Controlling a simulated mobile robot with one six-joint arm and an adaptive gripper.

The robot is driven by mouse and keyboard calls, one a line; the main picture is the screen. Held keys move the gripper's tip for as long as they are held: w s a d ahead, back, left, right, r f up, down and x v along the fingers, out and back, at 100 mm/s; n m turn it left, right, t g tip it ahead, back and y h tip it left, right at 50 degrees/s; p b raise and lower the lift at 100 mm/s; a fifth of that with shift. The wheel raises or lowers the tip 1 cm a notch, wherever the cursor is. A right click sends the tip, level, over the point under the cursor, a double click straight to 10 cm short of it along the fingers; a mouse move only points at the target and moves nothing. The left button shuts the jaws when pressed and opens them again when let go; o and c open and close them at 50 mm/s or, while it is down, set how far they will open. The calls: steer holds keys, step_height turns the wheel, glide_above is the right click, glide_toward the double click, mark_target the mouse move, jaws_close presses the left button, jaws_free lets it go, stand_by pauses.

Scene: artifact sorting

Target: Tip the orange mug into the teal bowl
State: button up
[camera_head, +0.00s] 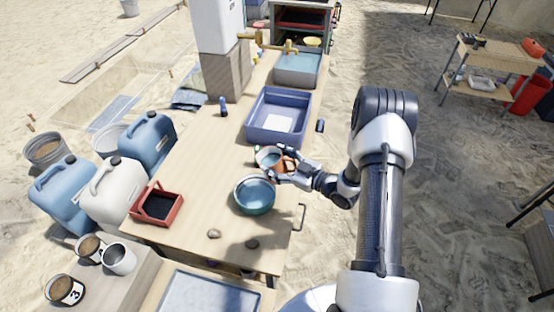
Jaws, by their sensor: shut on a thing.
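The teal bowl (242,205) stands on the wooden table near its right edge, with bluish liquid inside. My gripper (282,167) reaches in from the right, just above and behind the bowl in the picture. It is shut on the orange mug (290,165), of which only a small orange part shows between the fingers. A pale rounded rim with a bluish inside shows at the gripper's left; I cannot tell whether it belongs to the mug. The mug's exact tilt is too small to tell, and no pouring stream is visible.
A blue basin (250,130) stands behind the gripper, with a grey sink (278,72) and brass tap farther back. A red tray (137,210) sits at the table's left. Two stones (214,234) lie in front of the bowl. The table's middle left is clear.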

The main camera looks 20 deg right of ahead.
mark_target(272, 181)
steer(key=shift+f+n+g+h+p, duration=0.4)
steer(key=shift+f+n+h, duration=0.15)
steer(key=shift+n, duration=0.15)
steer(key=shift+w+a+f+n+g+h, duration=0.1)
steer(key=shift+a+f+n+g+h, duration=0.1)
steer(key=shift+f+n+h, duration=0.4)
steer(key=shift+s+a+f+n+g+h, duration=0.1)
steer(key=shift+a+f+n+g+h, duration=0.15)
steer(key=shift+f, duration=0.55)
steer(key=shift+w+a+f+n+g+h, duration=0.1)
steer(key=shift+f+n+g+h, duration=0.05)
steer(key=shift+f+n+h, duration=0.45)
steer(key=shift+a+f+n+g+h, duration=0.15)
steer(key=shift+a+f+n+h, duration=0.15)
steer(key=shift+f+h, duration=0.2)
steer(key=shift+a+f+n+g+h, duration=0.2)
steer(key=shift+f+n+h, duration=0.2)
steer(key=shift+f, duration=0.15)
stand_by(0.3)
